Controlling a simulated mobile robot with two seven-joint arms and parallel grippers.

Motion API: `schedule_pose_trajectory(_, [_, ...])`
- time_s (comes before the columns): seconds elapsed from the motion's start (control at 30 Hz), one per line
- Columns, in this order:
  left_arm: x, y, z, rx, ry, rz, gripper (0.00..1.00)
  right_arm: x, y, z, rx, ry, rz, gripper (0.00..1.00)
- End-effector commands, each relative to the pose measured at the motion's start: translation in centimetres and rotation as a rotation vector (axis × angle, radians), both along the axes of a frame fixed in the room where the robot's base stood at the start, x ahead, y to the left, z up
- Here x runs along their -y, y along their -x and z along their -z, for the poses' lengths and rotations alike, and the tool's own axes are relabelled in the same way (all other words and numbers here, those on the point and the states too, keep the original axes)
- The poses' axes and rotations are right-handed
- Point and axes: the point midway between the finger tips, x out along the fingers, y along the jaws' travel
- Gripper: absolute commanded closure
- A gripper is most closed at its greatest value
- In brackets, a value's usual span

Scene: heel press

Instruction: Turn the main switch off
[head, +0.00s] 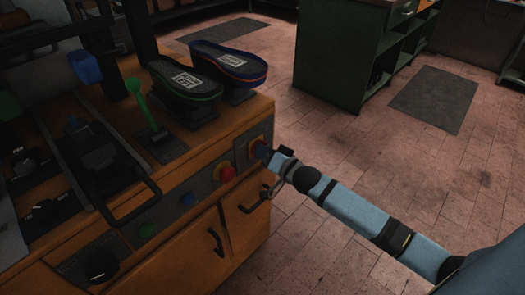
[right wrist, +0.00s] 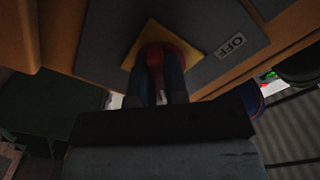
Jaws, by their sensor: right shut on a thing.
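The main switch is a red knob (right wrist: 155,56) on a yellow square plate (right wrist: 188,34), set in a grey panel with an OFF label (right wrist: 231,45) to the right of the plate in the right wrist view. In the head view the switch is at the right end of the machine's front panel, partly hidden by my right gripper (head: 271,156). The blue fingers of my right gripper also show in the right wrist view (right wrist: 161,88), shut around the red knob. The knob's exact angle is hard to make out in the dark. My left gripper is not in view.
A red button (head: 226,173), a blue button (head: 187,199) and a green button (head: 148,229) sit left of the switch. A green lever (head: 137,92) and soles (head: 230,61) are on top of the machine. Cabinet doors with handles lie below.

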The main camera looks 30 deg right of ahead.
Motion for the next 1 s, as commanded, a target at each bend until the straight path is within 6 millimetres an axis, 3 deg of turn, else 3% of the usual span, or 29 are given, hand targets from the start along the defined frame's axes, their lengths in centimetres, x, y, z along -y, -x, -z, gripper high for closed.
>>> schedule_pose_trajectory(0.2, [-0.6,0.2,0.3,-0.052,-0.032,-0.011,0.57,0.0,0.0,-0.3,0.023,0.072,0.001,1.0])
schedule_pose_trajectory(0.3, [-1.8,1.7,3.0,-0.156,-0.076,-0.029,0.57,0.0,0.0,-0.4,0.045,0.134,0.001,1.0])
schedule_pose_trajectory(1.0, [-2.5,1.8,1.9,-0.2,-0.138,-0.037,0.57,0.1,0.0,-0.3,0.259,0.746,0.001,1.0])
